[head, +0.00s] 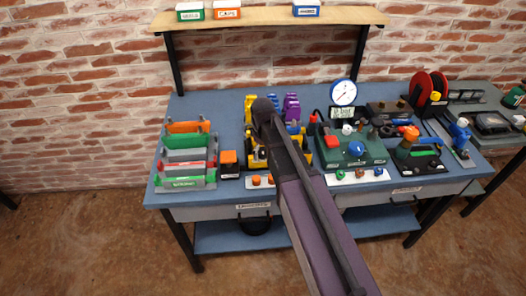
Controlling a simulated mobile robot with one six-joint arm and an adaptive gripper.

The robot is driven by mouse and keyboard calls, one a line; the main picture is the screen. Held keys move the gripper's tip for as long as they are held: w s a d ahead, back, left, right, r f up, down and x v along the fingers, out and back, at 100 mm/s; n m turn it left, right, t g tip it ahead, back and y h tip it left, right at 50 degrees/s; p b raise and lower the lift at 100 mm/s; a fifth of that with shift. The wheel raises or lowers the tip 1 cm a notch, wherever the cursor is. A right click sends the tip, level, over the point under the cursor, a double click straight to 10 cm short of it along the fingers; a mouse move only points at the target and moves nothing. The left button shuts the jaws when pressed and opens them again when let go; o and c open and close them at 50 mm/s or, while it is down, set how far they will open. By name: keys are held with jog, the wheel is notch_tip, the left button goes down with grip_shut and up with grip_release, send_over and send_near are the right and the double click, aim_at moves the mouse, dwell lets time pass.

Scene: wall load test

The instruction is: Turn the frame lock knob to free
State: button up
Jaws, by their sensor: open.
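No knob is readably marked as the frame lock knob, and I cannot tell which part it is. A green unit (366,155) right of centre on the bench carries a round blue knob (356,148) on its front, beside my arm. A white dial gauge (343,93) stands behind it. The knob's setting is too small to read. My arm reaches up from the bottom edge to a dark rounded joint above the bench. My gripper does not show. The arm hides part of the bench middle, including parts of some yellow pieces (250,157).
The blue bench (225,104) is crowded. A grey rack with coloured plates (186,183) stands at the left, beside an orange-topped block (229,158). Red reels (430,88) stand at the back right. A wooden shelf (270,17) with small bins spans above, before a brick wall.

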jog(key=shift+m, duration=0.4)
